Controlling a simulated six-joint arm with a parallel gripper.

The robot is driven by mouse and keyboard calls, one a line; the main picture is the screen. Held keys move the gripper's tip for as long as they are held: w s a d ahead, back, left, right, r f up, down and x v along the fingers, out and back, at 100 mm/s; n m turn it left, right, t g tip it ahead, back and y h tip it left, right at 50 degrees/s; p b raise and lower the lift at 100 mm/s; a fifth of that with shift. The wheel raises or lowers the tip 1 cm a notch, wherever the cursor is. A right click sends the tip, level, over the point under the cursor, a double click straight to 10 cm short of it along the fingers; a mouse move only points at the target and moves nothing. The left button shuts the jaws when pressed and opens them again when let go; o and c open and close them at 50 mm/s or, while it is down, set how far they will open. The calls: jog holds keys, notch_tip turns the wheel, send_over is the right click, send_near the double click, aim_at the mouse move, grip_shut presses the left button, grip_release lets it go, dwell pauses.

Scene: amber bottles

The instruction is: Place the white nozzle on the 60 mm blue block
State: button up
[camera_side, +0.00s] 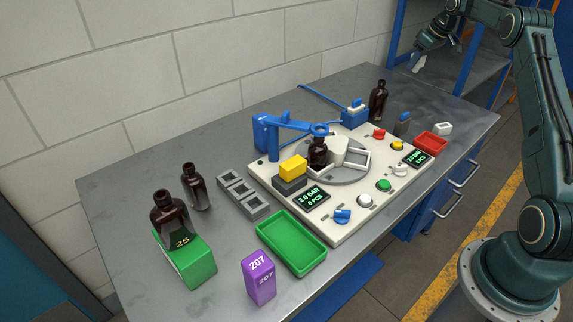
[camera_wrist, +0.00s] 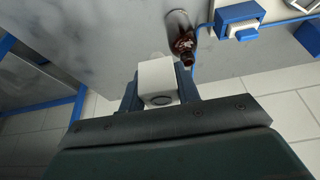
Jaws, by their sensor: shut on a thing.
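My gripper (camera_side: 421,54) is high at the back right, above the far end of the bench. It is shut on the white nozzle (camera_side: 417,63), a pale piece below the fingers. In the wrist view the nozzle (camera_wrist: 157,76) is a white block with a round dark ring on its near face, between the two dark fingers (camera_wrist: 160,90). A blue block (camera_side: 354,118) with a smaller white-and-blue piece on it stands at the panel's back edge; it also shows in the wrist view (camera_wrist: 236,14). No size marking is readable on it.
An amber bottle (camera_side: 378,101) stands near the blue block. The white panel (camera_side: 330,225) carries a turntable, a blue arm (camera_side: 265,138), knobs and displays. A red tray (camera_side: 431,143) and a white block (camera_side: 443,129) are at right. Green tray (camera_side: 290,244) and more bottles are in front.

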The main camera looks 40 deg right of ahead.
jog(key=w+a, duration=0.9)
jog(key=a, duration=0.1)
send_over(260, 115)
jog(key=s, duration=0.2)
jog(key=shift+w+f, duration=0.15)
jog(key=shift+f, duration=4.2)
jog(key=shift+f, duration=0.1)
jog(key=o, duration=1)
jog(key=shift+c, duration=0.2)
